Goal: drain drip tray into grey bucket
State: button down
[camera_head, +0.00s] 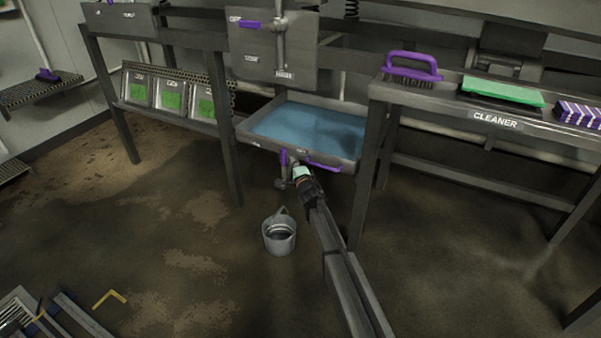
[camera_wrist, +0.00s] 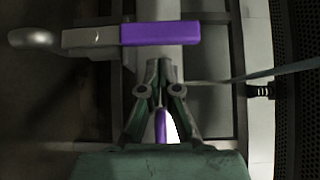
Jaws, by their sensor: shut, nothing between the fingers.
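The drip tray (camera_head: 345,151) is a shallow grey metal tray holding blue liquid, set in the frame in the head view. A purple valve lever (camera_head: 283,157) is at its front beside a drain fitting (camera_head: 284,183), and a purple handle (camera_head: 323,163) is to the right. The grey bucket (camera_head: 280,238) stands upright on the floor below the tray's front. My gripper (camera_head: 299,172) is just below the tray front, right of the lever. In the wrist view, my gripper (camera_wrist: 163,66) is shut and empty below a purple bar (camera_wrist: 160,34). Contact is unclear.
Above the tray is a panel (camera_head: 262,48) with a purple lever (camera_head: 249,24). Frame legs (camera_head: 367,185) stand either side of the tray. The right shelf holds a purple brush (camera_head: 412,66) and green pad (camera_head: 502,91). The floor left of the bucket is open.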

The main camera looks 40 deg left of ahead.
jog(key=shift+s+a, duration=0.15)
jog(key=shift+a, duration=0.55)
jog(key=shift+r+p, duration=0.2)
jog(key=shift+p, duration=0.3)
